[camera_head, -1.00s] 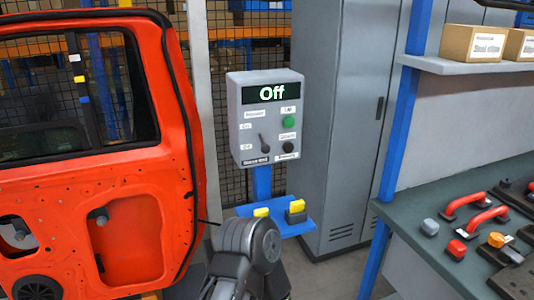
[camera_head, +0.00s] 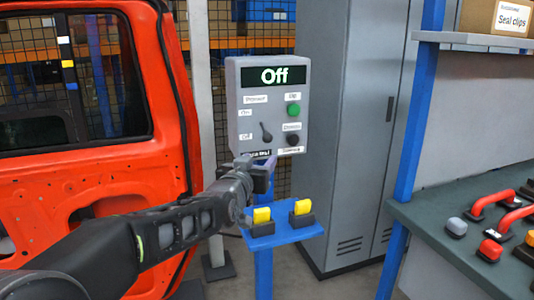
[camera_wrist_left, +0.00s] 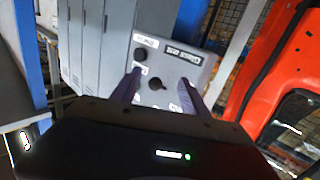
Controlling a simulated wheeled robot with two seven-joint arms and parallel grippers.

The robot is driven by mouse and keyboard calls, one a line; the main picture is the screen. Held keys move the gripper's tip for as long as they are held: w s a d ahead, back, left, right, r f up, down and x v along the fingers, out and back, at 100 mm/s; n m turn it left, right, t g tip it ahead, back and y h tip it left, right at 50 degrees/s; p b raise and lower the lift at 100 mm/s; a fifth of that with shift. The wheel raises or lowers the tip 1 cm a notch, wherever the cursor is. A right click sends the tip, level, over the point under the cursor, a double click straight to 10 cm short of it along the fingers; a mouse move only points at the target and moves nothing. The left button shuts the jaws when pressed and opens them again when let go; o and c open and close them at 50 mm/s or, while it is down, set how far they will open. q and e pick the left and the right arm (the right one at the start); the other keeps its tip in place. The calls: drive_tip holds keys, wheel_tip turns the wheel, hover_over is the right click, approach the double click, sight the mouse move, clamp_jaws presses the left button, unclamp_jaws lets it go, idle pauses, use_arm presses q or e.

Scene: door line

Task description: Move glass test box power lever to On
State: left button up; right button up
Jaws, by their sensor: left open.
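The grey glass test box (camera_head: 232,110) stands on a blue post in the head view, its display (camera_head: 275,75) reading "Off". Its black power lever (camera_head: 266,132) leans up and to the left, beside the On and Off labels. My left gripper (camera_head: 264,166) is just below the box's lower edge, open and seemingly empty. In the left wrist view the box (camera_wrist_left: 205,65) appears turned over, and the open gripper (camera_wrist_left: 158,92) has its fingers on either side of a dark knob, probably the lever. Whether they touch is unclear. My right gripper is out of view.
Below is a blue shelf (camera_head: 285,236) with two yellow-topped pieces. An orange car door (camera_head: 120,175) stands left, a grey cabinet (camera_head: 345,130) right, and a workbench (camera_head: 450,250) far right.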

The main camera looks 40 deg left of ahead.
sight(265, 139)
use_arm(q)
drive_tip(key=shift+m+t, duration=0.3)
drive_tip(key=shift+m, duration=0.2)
drive_tip(key=shift+w+a+r+p, duration=0.25)
drive_tip(key=shift+w+a+r, duration=0.3)
drive_tip(key=shift+w, duration=0.75)
drive_tip(key=shift+w+a+r+p, duration=0.3)
drive_tip(key=shift+w+a+r, duration=0.25)
drive_tip(key=shift+w, duration=0.75)
drive_tip(key=shift+w+a+r+p, duration=0.25)
drive_tip(key=shift+w+a+r, duration=0.3)
drive_tip(key=shift+w, duration=0.75)
drive_tip(key=shift+c, duration=0.5)
drive_tip(key=c, duration=1)
clamp_jaws()
